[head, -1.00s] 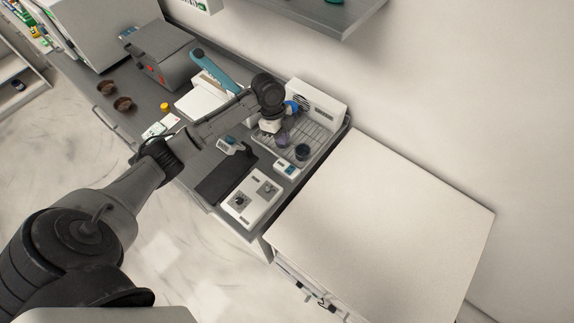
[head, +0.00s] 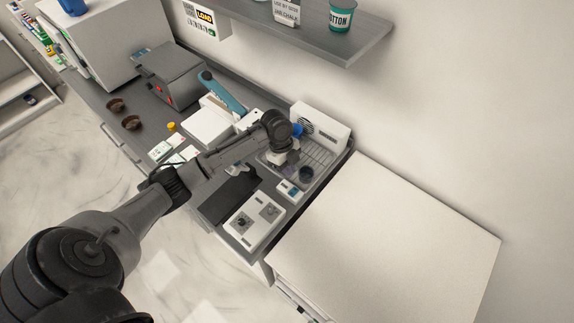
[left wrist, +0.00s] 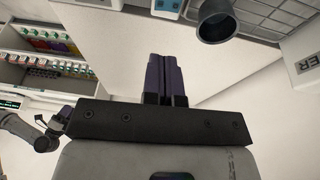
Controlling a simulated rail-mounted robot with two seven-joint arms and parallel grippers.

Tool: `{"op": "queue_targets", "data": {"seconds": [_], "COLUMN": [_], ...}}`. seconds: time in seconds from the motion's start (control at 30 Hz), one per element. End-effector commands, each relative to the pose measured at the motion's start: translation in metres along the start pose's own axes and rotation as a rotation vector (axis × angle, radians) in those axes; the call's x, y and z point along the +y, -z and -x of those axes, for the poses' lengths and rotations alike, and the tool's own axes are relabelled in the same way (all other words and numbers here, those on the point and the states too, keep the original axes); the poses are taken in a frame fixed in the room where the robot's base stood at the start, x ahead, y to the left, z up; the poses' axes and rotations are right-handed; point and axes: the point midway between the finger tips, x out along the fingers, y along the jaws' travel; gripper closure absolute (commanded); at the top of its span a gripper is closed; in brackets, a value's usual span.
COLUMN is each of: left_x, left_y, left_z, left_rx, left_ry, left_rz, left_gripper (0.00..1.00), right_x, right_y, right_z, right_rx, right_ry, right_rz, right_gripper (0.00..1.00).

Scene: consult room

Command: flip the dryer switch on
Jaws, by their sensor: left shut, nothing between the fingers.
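The dryer (head: 322,124) is a white box with a round dark grille, standing against the wall at the back of the counter. Its wire rack tray (head: 321,155) lies in front of it. My left gripper (head: 284,168) is over the tray's left part, in front of the dryer. Its purple fingers (left wrist: 166,78) are shut with nothing between them.
A dark cup (head: 306,174) stands on the tray, right of my left gripper. A small blue-and-white device (head: 289,191) and a white box with knobs (head: 253,221) sit nearer. A white cabinet top (head: 395,235) at the right is clear. A shelf (head: 310,30) hangs above.

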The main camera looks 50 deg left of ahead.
Motion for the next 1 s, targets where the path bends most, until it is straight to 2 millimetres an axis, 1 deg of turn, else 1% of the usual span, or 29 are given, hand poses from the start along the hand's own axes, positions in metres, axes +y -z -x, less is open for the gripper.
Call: {"op": "queue_targets", "data": {"seconds": [0.03, 0.2, 0.33, 0.5, 0.7, 1.0], "left_x": [0.001, 0.001, 0.001, 0.003, 0.003, 0.003], "left_y": [0.001, 0.001, 0.001, -0.006, -0.011, -0.012], "left_z": [-0.011, -0.043, -0.065, -0.085, -0.098, -0.102], "left_rx": [0.001, 0.002, 0.001, 0.0, -0.001, -0.001], "left_ry": [-0.003, -0.003, -0.002, -0.002, 0.0, 0.002], "left_rz": [0.002, 0.002, 0.002, 0.002, 0.002, 0.001], "left_gripper": [1.0, 1.0, 1.0, 1.0, 1.0, 1.0], "right_x": [0.0, 0.0, -0.001, -0.002, -0.003, -0.002], "right_y": [0.001, 0.001, 0.002, 0.003, 0.003, 0.003], "right_z": [0.002, 0.004, 0.005, 0.008, 0.009, 0.009], "right_rx": [0.0, 0.0, 0.0, 0.001, 0.001, 0.001], "right_ry": [0.0, 0.001, 0.003, 0.006, 0.008, 0.007], "right_rz": [0.0, -0.002, -0.004, -0.007, -0.01, -0.009], "right_gripper": [0.57, 0.57, 0.57, 0.57, 0.57, 0.57]}}
